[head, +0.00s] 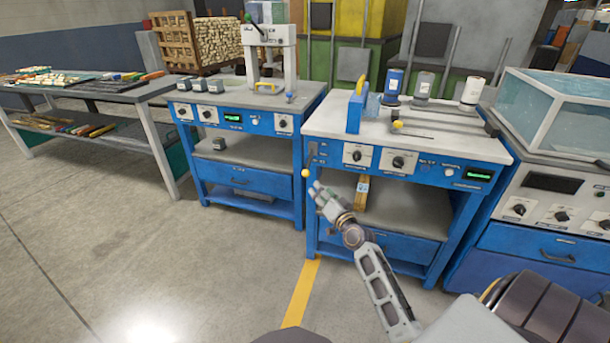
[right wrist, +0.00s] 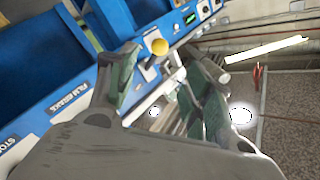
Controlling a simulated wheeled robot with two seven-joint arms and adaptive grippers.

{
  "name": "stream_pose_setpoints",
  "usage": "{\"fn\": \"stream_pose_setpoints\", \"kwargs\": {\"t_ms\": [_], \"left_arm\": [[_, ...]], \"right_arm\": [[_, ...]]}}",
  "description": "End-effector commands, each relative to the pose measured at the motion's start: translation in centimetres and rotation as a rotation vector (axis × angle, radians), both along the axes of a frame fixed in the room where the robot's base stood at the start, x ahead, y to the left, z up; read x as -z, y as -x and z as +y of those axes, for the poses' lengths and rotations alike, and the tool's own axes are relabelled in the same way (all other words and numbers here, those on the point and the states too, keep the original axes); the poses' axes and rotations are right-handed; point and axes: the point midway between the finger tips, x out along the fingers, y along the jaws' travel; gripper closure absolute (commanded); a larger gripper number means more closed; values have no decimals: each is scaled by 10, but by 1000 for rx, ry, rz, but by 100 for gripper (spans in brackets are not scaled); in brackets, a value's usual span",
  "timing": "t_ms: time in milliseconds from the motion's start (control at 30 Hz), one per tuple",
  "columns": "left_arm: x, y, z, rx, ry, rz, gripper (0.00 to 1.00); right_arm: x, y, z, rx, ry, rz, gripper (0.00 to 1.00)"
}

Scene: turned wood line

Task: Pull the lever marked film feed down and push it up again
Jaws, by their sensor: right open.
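A lever with a yellow ball knob (head: 306,173) sits at the left front corner of the middle blue bench, and its dark arm slants from the panel to the knob. The small labels beside it are too small to read in the head view. My right gripper (head: 317,188) is open and empty, just below and right of the knob. In the right wrist view the yellow knob (right wrist: 160,46) shows beyond and between the spread fingertips (right wrist: 166,62), apparently apart from them. A label there begins with "FILM". My left gripper is out of view.
The blue bench front (head: 425,170) carries dials and a green display right of the lever. Another blue bench (head: 235,122) with a press stands left, across a narrow gap. A glass-topped machine (head: 550,185) stands right. The floor (head: 190,260) in front is clear.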

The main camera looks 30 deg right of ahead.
Motion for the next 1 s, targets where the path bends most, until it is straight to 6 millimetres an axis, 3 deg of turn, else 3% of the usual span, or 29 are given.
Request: {"fn": "stream_pose_setpoints", "kwargs": {"t_ms": [367,1000], "left_arm": [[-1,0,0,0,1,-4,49],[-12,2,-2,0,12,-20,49]], "right_arm": [[1,-8,-1,0,-1,1,49],[1,-54,-6,0,0,0,49]]}}
